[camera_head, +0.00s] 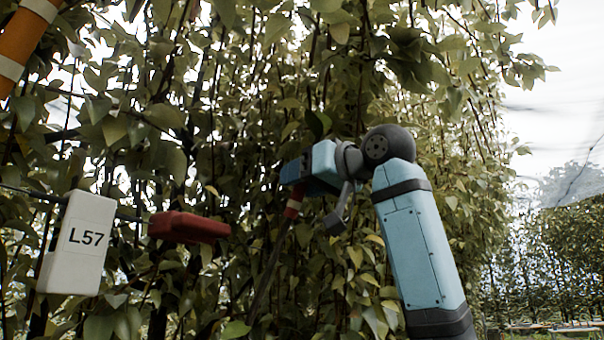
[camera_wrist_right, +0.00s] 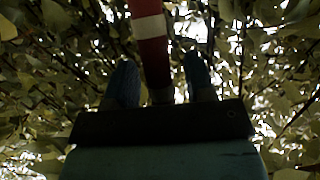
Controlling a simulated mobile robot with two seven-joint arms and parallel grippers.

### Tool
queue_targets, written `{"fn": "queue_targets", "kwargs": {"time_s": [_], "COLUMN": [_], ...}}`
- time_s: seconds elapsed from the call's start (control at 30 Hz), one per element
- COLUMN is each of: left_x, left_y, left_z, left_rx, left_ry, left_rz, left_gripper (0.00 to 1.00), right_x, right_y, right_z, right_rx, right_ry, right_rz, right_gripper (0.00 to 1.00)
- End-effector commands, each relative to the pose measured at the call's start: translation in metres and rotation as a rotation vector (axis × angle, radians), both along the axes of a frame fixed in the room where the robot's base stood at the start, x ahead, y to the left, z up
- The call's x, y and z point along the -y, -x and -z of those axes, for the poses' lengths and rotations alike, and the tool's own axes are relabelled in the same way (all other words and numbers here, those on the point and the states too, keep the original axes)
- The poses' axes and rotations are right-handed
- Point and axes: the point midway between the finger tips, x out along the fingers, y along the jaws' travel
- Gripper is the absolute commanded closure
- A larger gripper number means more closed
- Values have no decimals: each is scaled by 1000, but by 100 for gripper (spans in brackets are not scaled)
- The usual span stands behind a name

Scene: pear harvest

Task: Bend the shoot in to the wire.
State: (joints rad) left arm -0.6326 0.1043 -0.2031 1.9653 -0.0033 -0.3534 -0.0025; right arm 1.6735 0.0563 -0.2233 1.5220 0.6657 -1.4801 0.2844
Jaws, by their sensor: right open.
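The shoot (camera_head: 268,272) is a dark, slanting stem with a red and white band near its top, just below my right gripper (camera_head: 292,174) in the head view. In the right wrist view the banded shoot (camera_wrist_right: 152,45) passes between the two blue fingers of my right gripper (camera_wrist_right: 161,78). These fingers are apart and not closed on it. The wire (camera_head: 28,191) is a thin dark line at the left of the head view, partly hidden by leaves. A red clip-like block (camera_head: 188,227) sits left of the shoot. My left gripper is not in view.
A white tag marked L57 (camera_head: 79,243) hangs at the left by the wire. An orange post with white bands (camera_head: 20,45) leans in at the top left. Dense foliage (camera_head: 250,110) surrounds the gripper. Open sky and a farther tree row (camera_head: 560,250) show at the right.

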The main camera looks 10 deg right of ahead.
Motion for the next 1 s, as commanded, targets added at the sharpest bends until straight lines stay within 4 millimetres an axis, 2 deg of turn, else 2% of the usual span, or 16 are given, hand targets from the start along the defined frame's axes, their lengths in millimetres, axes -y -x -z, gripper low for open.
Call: {"fn": "queue_targets", "kwargs": {"time_s": [0.27, 0.5, 0.73, 1.0], "left_x": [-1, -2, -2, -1], "left_y": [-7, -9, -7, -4], "left_z": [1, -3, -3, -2], "left_rx": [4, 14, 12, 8], "left_ry": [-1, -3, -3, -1], "left_rz": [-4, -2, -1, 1], "left_gripper": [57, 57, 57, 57], "right_x": [-1, -1, -6, -42], "right_y": [-2, -1, -6, -42], "right_z": [1, 0, -3, -22], "right_rx": [0, 0, -11, -101], "right_ry": [0, 0, 12, 99], "right_rz": [0, 0, -1, -1], "right_gripper": [50, 100, 100, 100]}}
